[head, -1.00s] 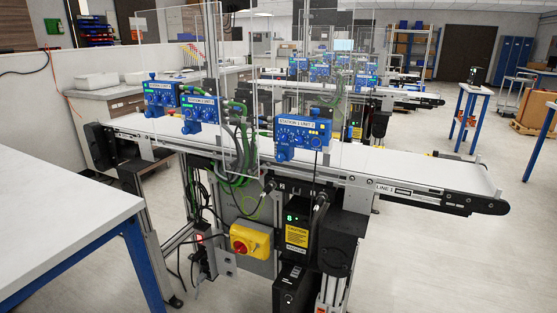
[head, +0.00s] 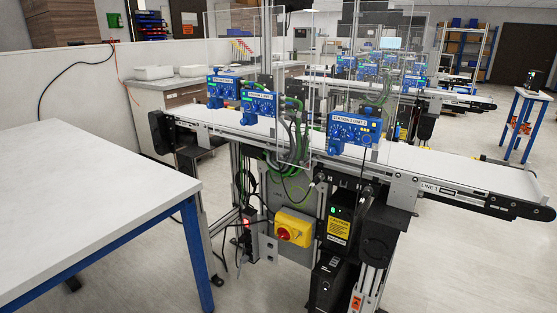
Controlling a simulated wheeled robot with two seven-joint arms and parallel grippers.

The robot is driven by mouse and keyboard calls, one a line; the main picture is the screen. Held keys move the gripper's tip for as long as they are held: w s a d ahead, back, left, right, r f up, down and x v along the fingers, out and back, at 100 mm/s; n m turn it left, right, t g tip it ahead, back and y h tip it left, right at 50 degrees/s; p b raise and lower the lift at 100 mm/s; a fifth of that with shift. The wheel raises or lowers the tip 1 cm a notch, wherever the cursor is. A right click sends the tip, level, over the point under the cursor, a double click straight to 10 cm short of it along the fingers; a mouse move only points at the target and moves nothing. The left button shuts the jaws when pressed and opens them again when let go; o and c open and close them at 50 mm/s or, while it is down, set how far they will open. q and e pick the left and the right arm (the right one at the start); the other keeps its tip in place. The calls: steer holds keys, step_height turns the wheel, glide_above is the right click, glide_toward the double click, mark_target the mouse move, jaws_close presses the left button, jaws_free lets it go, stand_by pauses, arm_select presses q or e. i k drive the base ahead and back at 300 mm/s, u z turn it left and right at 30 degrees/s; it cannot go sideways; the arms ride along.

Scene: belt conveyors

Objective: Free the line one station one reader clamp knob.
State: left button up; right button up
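The line 1 conveyor (head: 440,171) crosses the head view, with its "LINE 1" label on the near rail at the right. Several blue reader units with knobs stand along it. One is labelled "STATION 1 UNIT 1" or similar (head: 354,131), near the middle of the belt; its number is too small to be sure of. Two more blue units, a middle one (head: 259,104) and a left one (head: 223,90), stand further left. I cannot tell which knob is the reader clamp knob. Neither of my grippers is in view.
A white-topped table with blue legs (head: 80,190) fills the left foreground. Clear guard panels (head: 395,75) rise around the units. A yellow box with a red switch (head: 294,228) hangs below the belt. Open floor (head: 470,260) lies at the right front.

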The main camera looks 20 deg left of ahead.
mark_target(332, 151)
steer(key=z, duration=0.85)
steer(key=k, duration=0.15)
steer(key=u, duration=2.65)
steer(key=i, duration=1.15)
steer(key=z, duration=0.8)
steer(key=i, duration=0.9)
steer(key=z, duration=1)
